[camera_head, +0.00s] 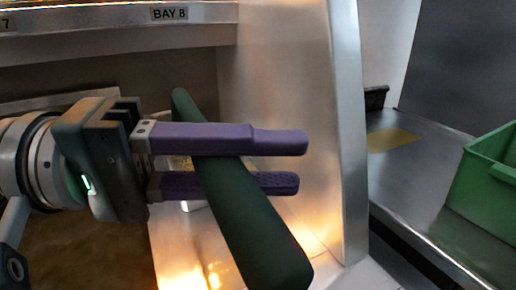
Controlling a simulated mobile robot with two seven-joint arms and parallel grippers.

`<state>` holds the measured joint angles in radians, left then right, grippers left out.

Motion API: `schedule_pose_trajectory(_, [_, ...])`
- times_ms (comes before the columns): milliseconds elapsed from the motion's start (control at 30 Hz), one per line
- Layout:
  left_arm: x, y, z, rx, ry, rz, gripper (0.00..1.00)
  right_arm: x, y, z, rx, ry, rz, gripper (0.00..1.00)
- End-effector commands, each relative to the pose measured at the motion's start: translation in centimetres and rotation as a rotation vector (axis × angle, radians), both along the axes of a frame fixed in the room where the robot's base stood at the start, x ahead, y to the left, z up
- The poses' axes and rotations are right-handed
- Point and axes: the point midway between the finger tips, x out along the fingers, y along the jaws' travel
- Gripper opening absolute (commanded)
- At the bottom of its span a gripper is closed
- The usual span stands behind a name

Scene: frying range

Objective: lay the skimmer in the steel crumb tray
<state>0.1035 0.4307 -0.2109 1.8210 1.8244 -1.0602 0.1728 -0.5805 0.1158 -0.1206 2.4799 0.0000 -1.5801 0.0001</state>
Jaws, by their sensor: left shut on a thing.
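My left gripper (301,163) comes in from the left with two purple fingers. It is shut on a long dark green handle, which I take to be the skimmer (250,220). The handle slants from the upper left down to the lower right between the fingers. The skimmer's head cannot be made out. I cannot pick out the steel crumb tray for certain. My right gripper is not in view.
An upright steel panel (345,130) stands just right of my left gripper. Beyond it is a steel counter (420,165) with a yellow patch (392,140) and a green bin (490,175) at the right edge. A shelf labelled BAY 8 (170,14) runs along the top left.

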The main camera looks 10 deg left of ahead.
Motion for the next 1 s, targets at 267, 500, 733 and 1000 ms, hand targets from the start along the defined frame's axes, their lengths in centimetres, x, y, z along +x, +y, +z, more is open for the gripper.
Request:
schedule_pose_trajectory(267, [1.8, -2.5, -0.4, -0.003, -0.004, -0.001, 0.0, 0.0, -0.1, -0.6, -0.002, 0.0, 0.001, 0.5])
schedule_pose_trajectory(500, [3.0, -4.2, -1.8, 0.0, -0.002, 0.0, 0.0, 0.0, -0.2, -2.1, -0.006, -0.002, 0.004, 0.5])
schedule_pose_trajectory(733, [3.0, -4.1, -4.5, 0.0, -0.003, 0.0, 0.0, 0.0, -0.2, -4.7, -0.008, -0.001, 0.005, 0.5])
schedule_pose_trajectory(1000, [3.0, -4.1, -6.6, 0.0, -0.003, 0.001, 0.0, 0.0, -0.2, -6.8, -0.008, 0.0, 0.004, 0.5])
